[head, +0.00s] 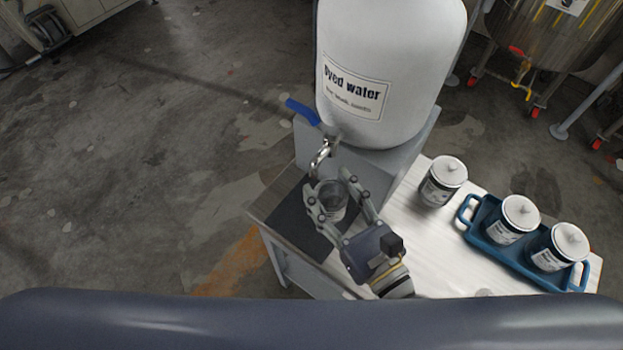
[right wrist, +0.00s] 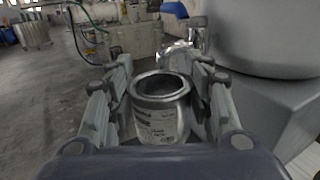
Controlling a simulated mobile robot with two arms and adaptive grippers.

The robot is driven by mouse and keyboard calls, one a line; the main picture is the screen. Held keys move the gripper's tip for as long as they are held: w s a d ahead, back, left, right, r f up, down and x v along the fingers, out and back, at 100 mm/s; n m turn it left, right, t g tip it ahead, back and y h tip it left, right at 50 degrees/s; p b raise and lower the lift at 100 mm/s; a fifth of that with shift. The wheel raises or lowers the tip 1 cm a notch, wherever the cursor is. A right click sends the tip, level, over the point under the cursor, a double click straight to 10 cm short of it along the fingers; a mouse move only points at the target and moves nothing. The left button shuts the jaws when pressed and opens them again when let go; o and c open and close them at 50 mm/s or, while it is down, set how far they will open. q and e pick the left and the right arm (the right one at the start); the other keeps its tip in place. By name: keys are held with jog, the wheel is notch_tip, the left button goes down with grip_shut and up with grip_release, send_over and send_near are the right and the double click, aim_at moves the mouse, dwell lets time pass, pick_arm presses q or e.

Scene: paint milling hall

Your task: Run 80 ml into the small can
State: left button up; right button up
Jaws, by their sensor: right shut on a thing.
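A white tank (head: 392,60) labelled "Dyed water" stands on a grey stand, with a metal spout (head: 322,155) and a blue lever (head: 302,111) at its lower left. My right gripper (head: 337,196) is shut on the small can (head: 331,203), an open metal can with a paper label, and holds it upright near the spout's mouth. In the right wrist view the can (right wrist: 160,118) sits between both fingers, with the spout (right wrist: 178,53) just beyond its rim. I cannot tell how much liquid is inside. My left gripper is not in view.
A lidded can (head: 442,181) stands on the white bench top (head: 400,235). A blue tray (head: 476,236) with two more lidded cans (head: 513,219) (head: 557,246) lies to its right. A dark mat (head: 296,228) lies below the spout. A steel vessel (head: 560,35) stands at the back right.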

aim_at(339, 220)
jog(key=shift+s+f, duration=0.1)
jog(key=shift+f, duration=1.05)
jog(key=shift+w+d+f, duration=0.1)
jog(key=shift+w+f, duration=0.1)
jog(key=shift+f, duration=1.1)
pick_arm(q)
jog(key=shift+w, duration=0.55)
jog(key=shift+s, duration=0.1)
